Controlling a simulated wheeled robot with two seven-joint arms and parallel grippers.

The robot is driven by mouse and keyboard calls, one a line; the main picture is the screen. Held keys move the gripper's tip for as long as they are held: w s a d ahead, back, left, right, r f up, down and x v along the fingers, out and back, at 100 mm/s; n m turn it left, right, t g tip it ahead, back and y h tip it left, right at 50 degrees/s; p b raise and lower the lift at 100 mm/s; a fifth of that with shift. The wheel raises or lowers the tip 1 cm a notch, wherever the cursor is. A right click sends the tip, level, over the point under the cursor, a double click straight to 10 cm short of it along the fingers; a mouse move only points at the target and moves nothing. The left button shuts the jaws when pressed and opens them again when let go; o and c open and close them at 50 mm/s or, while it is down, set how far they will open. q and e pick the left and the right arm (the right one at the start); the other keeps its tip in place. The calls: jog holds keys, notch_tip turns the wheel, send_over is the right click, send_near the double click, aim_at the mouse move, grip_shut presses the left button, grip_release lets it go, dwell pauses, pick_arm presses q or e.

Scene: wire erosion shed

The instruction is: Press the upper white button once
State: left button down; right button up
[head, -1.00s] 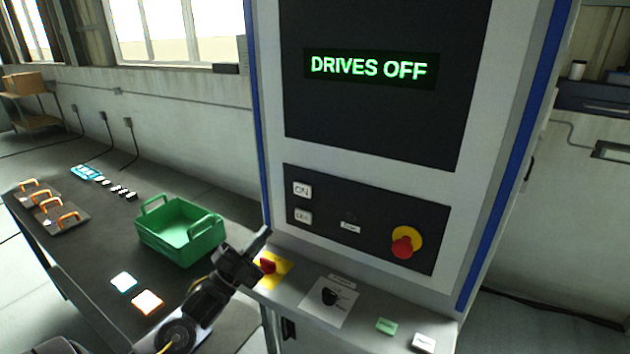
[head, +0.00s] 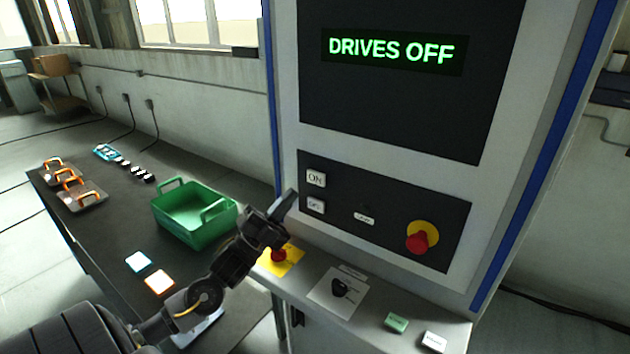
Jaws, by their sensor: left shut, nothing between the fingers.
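The upper white button (head: 316,178), marked ON, sits at the upper left of the dark control panel (head: 372,230). A lower white button (head: 315,205) is right below it; its label is hard to read. My left gripper (head: 287,203) is shut and empty, its tip pointing up, just left of and slightly below the two white buttons in the picture. No contact with either button shows. The screen (head: 392,50) above reads DRIVES OFF in green. My right gripper is not in view.
A red knob on a yellow plate (head: 283,261) lies under my left gripper. A red mushroom button (head: 418,243) is right on the panel. A ledge holds a black rotary switch (head: 340,287), a green button (head: 397,322) and a white one (head: 433,341). A green crate (head: 190,232) stands left.

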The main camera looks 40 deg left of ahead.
aim_at(317, 174)
pick_arm(q)
jog(key=w+b, duration=0.1)
jog(key=w, duration=0.4)
jog(key=shift+w, duration=0.35)
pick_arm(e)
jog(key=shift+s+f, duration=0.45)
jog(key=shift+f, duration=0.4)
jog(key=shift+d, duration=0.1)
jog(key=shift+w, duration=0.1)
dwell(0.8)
pick_arm(q)
jog(key=shift+w+a+b, duration=0.1)
jog(key=shift+w+b, duration=0.3)
jog(key=shift+w, duration=0.05)
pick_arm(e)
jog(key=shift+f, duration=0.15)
pick_arm(q)
jog(key=shift+w, duration=0.35)
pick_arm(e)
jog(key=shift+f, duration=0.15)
pick_arm(q)
jog(key=shift+s, duration=0.1)
dwell(0.4)
jog(key=shift+s, duration=0.75)
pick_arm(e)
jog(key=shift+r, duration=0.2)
